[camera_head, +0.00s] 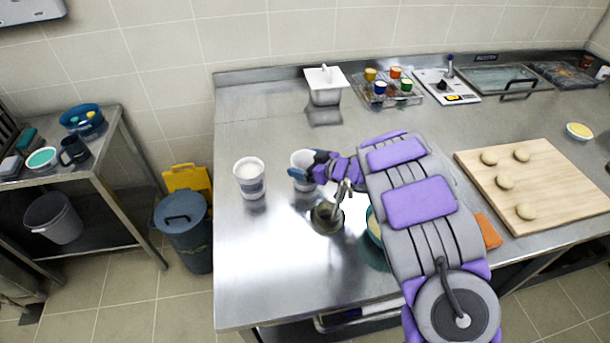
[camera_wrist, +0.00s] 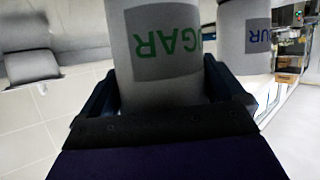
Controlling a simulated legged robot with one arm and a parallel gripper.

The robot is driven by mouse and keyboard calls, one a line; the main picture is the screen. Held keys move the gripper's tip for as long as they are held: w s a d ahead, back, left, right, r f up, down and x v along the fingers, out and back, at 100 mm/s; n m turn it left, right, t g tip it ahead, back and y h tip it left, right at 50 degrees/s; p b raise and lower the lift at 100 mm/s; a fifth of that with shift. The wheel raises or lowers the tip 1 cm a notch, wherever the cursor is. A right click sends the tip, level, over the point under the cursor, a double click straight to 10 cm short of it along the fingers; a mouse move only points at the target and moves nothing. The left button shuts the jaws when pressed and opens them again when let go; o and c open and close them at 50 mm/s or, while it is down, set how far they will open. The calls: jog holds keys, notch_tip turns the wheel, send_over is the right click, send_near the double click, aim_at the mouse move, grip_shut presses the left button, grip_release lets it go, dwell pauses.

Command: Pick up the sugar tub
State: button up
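The sugar tub (camera_wrist: 165,50) is a white tub with a grey label and green lettering; part of the word "SUGAR" shows in the wrist view. In the head view the sugar tub (camera_head: 301,161) stands on the steel counter, partly covered by my gripper (camera_head: 303,175). In the wrist view the two fingers of my gripper (camera_wrist: 163,92) lie on either side of the tub, very close to its wall. I cannot tell whether both fingers press on it. The tub's lower part is hidden behind the gripper.
A similar white tub (camera_head: 250,178) with blue lettering stands to the left of the sugar tub. A wooden board (camera_head: 540,185) with dough rounds lies at right. The counter's front left (camera_head: 260,270) is clear.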

jog(key=c, duration=1)
jog(key=shift+o, duration=0.2)
notch_tip(320, 180, up, 10)
jog(key=p, duration=0.3)
jog(key=shift+p, duration=0.35)
